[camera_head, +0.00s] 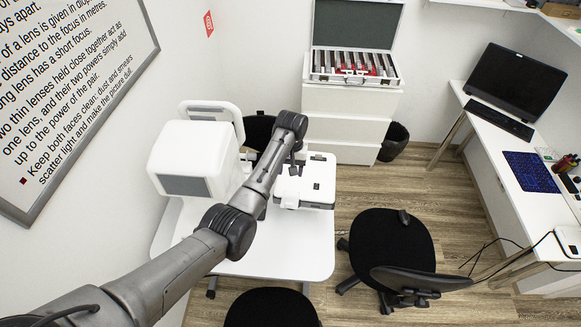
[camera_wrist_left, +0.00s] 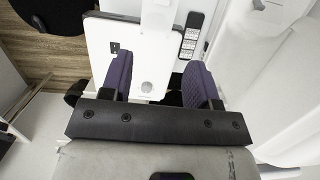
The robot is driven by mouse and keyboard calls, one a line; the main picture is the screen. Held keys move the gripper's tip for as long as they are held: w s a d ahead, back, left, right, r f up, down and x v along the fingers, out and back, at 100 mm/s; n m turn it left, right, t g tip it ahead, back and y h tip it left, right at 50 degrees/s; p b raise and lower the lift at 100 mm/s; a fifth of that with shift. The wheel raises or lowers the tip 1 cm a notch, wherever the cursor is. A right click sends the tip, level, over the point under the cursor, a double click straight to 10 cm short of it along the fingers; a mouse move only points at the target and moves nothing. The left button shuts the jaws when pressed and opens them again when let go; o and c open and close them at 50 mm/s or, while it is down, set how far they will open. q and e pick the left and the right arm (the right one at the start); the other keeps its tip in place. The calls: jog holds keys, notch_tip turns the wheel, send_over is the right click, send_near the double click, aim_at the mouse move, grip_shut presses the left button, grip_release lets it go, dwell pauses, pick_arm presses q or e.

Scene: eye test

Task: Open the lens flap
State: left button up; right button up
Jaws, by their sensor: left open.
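A white device (camera_head: 318,186) with a flat top stands on the white table (camera_head: 305,258), right of a larger white eye-test machine (camera_head: 190,155). My left gripper (camera_head: 294,170) points down over the device's left part. A flat white panel (camera_wrist_left: 104,60) with a small black mark lies by the left finger. A grey keypad (camera_wrist_left: 192,36) shows beyond the right finger. I cannot tell which part is the lens flap, or whether the fingers touch anything.
An open lens case (camera_head: 352,68) stands on a white drawer cabinet (camera_head: 345,102) behind. A black chair (camera_head: 388,245) is to the right of the table and another seat (camera_head: 272,308) is in front. A desk with a monitor (camera_head: 515,80) runs along the right wall.

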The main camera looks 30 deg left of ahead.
pick_arm(q)
jog(key=shift+r, duration=0.4)
